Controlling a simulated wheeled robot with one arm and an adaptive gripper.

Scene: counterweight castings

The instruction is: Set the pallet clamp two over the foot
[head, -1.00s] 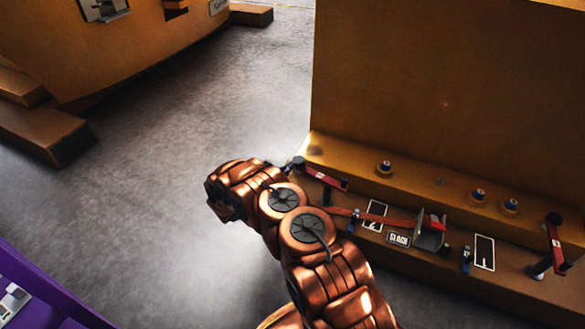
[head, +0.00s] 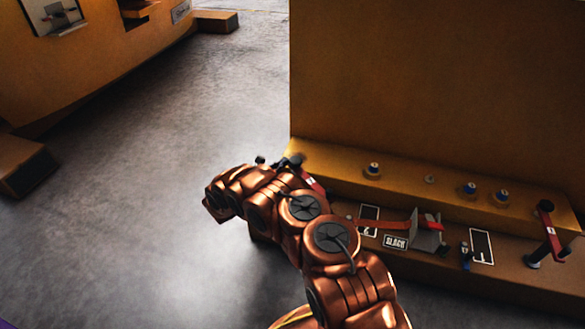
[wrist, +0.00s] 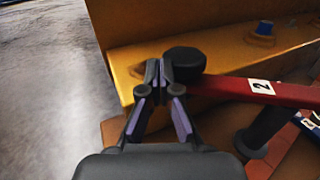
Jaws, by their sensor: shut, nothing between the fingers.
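Pallet clamp two is a red bar marked 2 (wrist: 262,88) with a round black knob (wrist: 184,62) at its left end and a dark post under it in the wrist view. In the head view a short red piece of clamp two (head: 312,184) shows behind my arm. My gripper (wrist: 158,70) is shut and empty, its fingertips just left of the knob; I cannot tell whether they touch it. The foot appears to be the yellow ledge (wrist: 130,62) at the casting's base, behind the knob and bar. In the head view my arm hides much of clamp two.
Another red clamp lever, marked 1, (head: 548,228) stands at the right. A red strap (head: 385,223) runs to a grey bracket beside a SLACK plate (head: 395,242). Blue-capped bolts (head: 470,190) sit on the ledge. The grey floor (head: 130,150) at left is open.

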